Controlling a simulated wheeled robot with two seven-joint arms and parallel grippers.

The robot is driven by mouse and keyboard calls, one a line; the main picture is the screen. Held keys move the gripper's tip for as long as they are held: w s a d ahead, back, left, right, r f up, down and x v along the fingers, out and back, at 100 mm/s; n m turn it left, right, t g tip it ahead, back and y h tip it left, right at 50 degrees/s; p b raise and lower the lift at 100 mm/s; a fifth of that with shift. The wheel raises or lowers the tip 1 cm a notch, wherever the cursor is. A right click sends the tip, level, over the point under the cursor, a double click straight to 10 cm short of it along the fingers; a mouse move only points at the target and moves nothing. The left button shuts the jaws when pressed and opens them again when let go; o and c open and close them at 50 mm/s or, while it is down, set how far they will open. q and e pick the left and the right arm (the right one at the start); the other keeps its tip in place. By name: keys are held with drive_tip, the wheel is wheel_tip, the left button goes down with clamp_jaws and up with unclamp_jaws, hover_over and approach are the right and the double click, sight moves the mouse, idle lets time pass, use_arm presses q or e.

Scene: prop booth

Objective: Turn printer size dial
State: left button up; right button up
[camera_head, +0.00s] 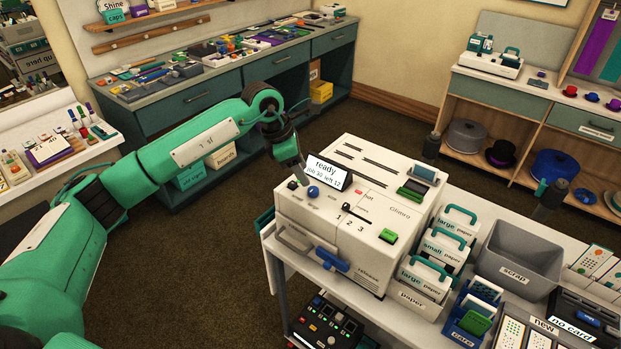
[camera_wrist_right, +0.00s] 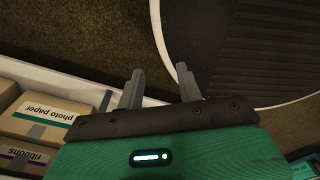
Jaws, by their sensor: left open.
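The white printer (camera_head: 382,246) stands on a grey-white bench, with a display (camera_head: 327,172) on top reading "ready" and "job 30 left 12". A round blue knob (camera_head: 313,191) sits on its top near the front left, with a small black knob (camera_head: 292,185) beside it. A black selector (camera_head: 346,207) stands by the marks 1, 2 and 3. The small labels are unreadable, so I cannot tell which is the size dial. My left gripper (camera_head: 301,172) is open, pointing down just above the blue knob, apparently empty. My right gripper (camera_wrist_right: 159,74) is open and empty, away from the printer.
Paper packs (camera_head: 448,238) with green handles and a grey scrap bin (camera_head: 518,262) stand right of the printer. The printer's blue front handle (camera_head: 331,260) sticks out. A control box (camera_head: 327,322) is below. In the right wrist view, a photo paper box (camera_wrist_right: 42,113) lies left.

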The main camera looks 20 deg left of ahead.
sight(313, 189)
use_arm(q)
drive_tip(key=p+x, duration=0.1)
drive_tip(key=x, duration=0.4)
drive_tip(key=shift+d+f, duration=0.1)
drive_tip(key=shift+d, duration=0.05)
drive_tip(key=shift+d+f+p, duration=0.1)
drive_tip(key=shift+f+p, duration=0.2)
drive_tip(key=shift+f, duration=0.1)
use_arm(e)
drive_tip(key=shift+w+a+r, duration=0.2)
drive_tip(key=shift+w+r, duration=0.1)
drive_tip(key=shift+r, duration=0.25)
drive_tip(key=shift+w+a+r, duration=0.2)
drive_tip(key=shift+w+r, duration=0.05)
drive_tip(key=shift+r, duration=0.3)
use_arm(q)
drive_tip(key=shift+c, duration=0.4)
